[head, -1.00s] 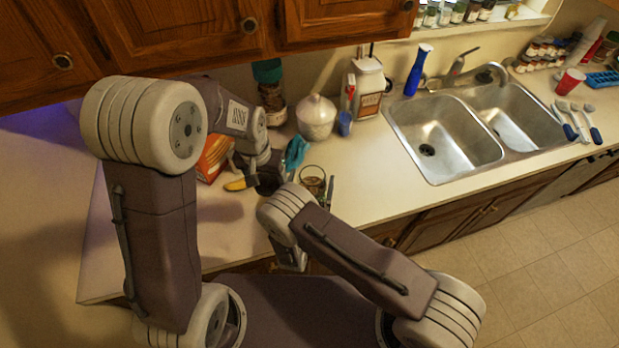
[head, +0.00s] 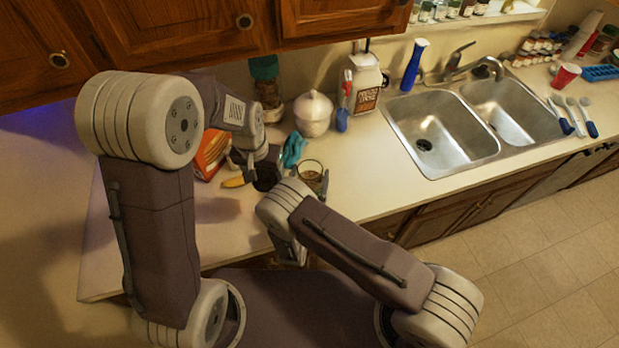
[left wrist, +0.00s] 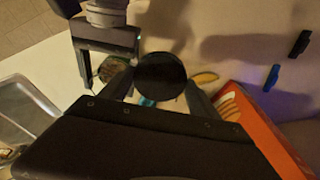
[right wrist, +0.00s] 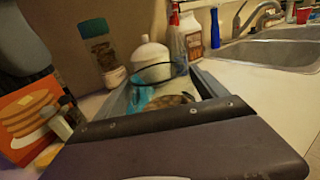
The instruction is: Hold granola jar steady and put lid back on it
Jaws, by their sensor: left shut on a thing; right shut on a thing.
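The open glass granola jar (head: 312,168) stands upright near the counter's front edge, with brown granola low inside. It also shows in the right wrist view (right wrist: 168,101). My right gripper (head: 312,181) is shut on the jar, one finger on each side. My left gripper (left wrist: 160,94) is shut on the round black lid (left wrist: 161,80), which also shows dark in the head view (head: 266,180). The lid is left of the jar in the head view and apart from it. My left arm partly hides the lid there.
A teal cloth (head: 293,150) lies just behind the jar. A banana (head: 233,182) and an orange pancake box (head: 211,153) are left of the lid. A white lidded pot (head: 313,115) and a white labelled jug (head: 365,85) stand behind. The sink (head: 440,130) is right.

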